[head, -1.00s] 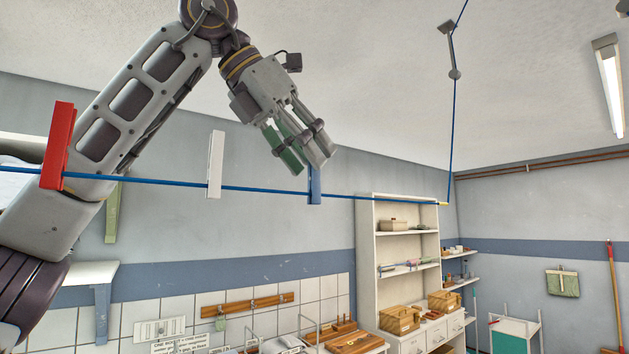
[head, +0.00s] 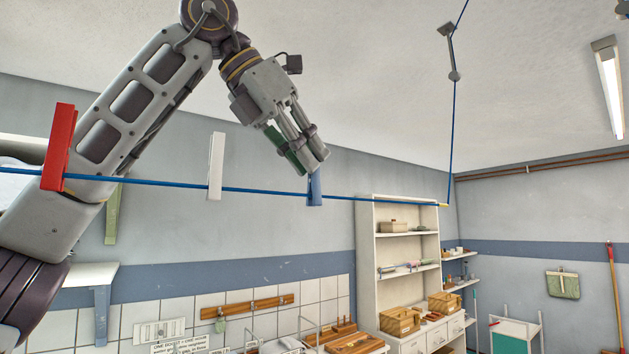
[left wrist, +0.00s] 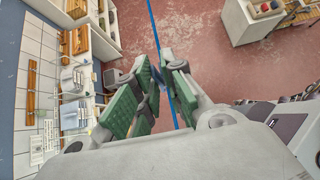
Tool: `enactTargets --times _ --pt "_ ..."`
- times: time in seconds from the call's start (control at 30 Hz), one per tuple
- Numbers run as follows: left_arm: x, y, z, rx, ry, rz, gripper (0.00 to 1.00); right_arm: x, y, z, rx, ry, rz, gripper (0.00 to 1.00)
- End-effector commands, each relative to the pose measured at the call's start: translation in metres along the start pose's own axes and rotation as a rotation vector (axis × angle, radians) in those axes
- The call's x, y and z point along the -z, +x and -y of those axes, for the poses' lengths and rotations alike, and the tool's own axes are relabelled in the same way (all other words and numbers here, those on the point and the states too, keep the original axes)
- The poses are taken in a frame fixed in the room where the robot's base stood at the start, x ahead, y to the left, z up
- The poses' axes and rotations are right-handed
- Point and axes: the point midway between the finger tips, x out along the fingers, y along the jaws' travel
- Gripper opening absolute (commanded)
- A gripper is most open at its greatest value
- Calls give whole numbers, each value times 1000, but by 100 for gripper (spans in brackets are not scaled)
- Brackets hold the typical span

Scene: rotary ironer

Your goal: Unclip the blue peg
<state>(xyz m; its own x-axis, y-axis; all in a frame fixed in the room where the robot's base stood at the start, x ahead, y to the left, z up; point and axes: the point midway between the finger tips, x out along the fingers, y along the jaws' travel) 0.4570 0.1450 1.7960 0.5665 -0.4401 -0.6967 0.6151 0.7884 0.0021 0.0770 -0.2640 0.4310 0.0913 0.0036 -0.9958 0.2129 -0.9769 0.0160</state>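The blue peg (head: 315,190) sits clipped on the blue line (head: 265,191), upright, with its top hidden by my fingertips. My left gripper (head: 313,160) comes down on the peg from above left, its fingers drawn close together around the peg's top. In the left wrist view, the green-padded fingers (left wrist: 163,72) stand on either side of the line, with a small bit of blue between them, and look shut on the peg. My right gripper is not in view.
A white peg (head: 215,166) and a red peg (head: 57,147) hang on the same line to the left. The line runs right to a hanging cord (head: 452,140). A shelf unit (head: 366,250) stands behind. Air right of the blue peg is clear.

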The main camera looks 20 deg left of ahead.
Motion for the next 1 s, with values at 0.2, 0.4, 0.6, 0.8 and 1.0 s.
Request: enactTargets --times 0.2,0.4,0.6,0.8,1.0 --pt "0 0 0 0 0 0 0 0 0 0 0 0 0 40" --pt "0 0 0 0 0 0 0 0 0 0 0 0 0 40" --pt "-1 -1 0 0 0 0 0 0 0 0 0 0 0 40" --pt "-5 -5 1 0 -1 1 0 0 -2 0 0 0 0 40" --pt "-9 -9 2 0 0 0 0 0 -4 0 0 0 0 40"
